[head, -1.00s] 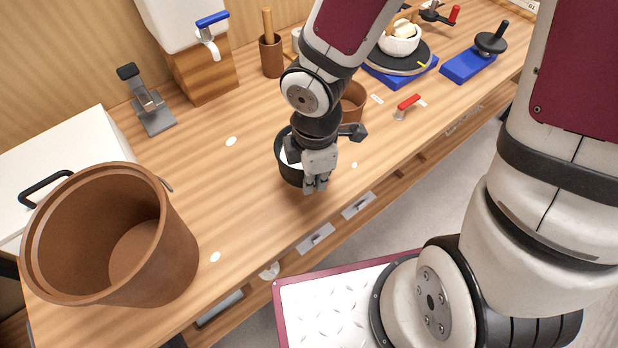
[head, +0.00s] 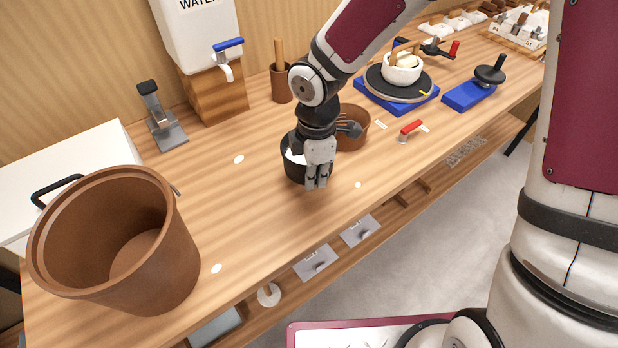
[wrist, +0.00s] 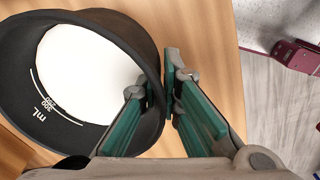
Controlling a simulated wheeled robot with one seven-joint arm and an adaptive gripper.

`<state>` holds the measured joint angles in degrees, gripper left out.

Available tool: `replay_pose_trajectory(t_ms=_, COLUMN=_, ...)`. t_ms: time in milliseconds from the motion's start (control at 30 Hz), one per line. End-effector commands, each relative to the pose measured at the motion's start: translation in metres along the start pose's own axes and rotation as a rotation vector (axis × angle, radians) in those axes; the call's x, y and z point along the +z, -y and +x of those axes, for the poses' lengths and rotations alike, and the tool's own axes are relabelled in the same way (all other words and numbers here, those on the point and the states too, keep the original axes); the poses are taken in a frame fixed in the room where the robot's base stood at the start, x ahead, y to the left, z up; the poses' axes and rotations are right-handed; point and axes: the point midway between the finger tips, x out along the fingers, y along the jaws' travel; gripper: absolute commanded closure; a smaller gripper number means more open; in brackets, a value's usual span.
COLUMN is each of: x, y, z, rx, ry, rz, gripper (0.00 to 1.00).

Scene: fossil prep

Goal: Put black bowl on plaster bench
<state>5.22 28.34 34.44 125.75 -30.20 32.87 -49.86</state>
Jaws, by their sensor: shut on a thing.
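The black bowl (head: 291,171) has a white inside and "mL" markings, seen in the wrist view (wrist: 152,60). My gripper (head: 317,186) is shut on the bowl's near wall. In the wrist view my gripper (wrist: 160,105) has one teal-padded finger inside the rim and the other outside. The bowl is upright or nearly so, at the middle of the wooden bench (head: 235,215). I cannot tell whether its base touches the top. My wrist and fingers hide part of it in the head view.
A brown bowl (head: 352,130) stands close behind and right of the black bowl. A large brown bucket (head: 172,270) stands at the left. A water container (head: 195,40), red-handled tool (head: 411,128) and blue-based turntable (head: 420,100) are farther back. Bench is clear left of the black bowl.

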Motion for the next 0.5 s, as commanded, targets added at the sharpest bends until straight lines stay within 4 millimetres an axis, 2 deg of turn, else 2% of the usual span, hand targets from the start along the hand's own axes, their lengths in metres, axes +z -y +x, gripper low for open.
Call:
replay_pose_trajectory(t_ms=100, x=-0.005, y=-0.017, z=0.002, rx=0.001, ry=-0.001, rz=-0.002, gripper=1.0)
replay_pose_trajectory(t_ms=200, x=-0.007, y=-0.022, z=0.003, rx=-0.001, ry=0.0, rz=-0.001, gripper=1.0)
replay_pose_trajectory(t_ms=333, x=-0.007, y=-0.023, z=0.01, rx=-0.002, ry=0.0, rz=-0.001, gripper=1.0)
replay_pose_trajectory(t_ms=500, x=-0.007, y=-0.022, z=0.033, rx=-0.004, ry=0.001, rz=-0.002, gripper=1.0)
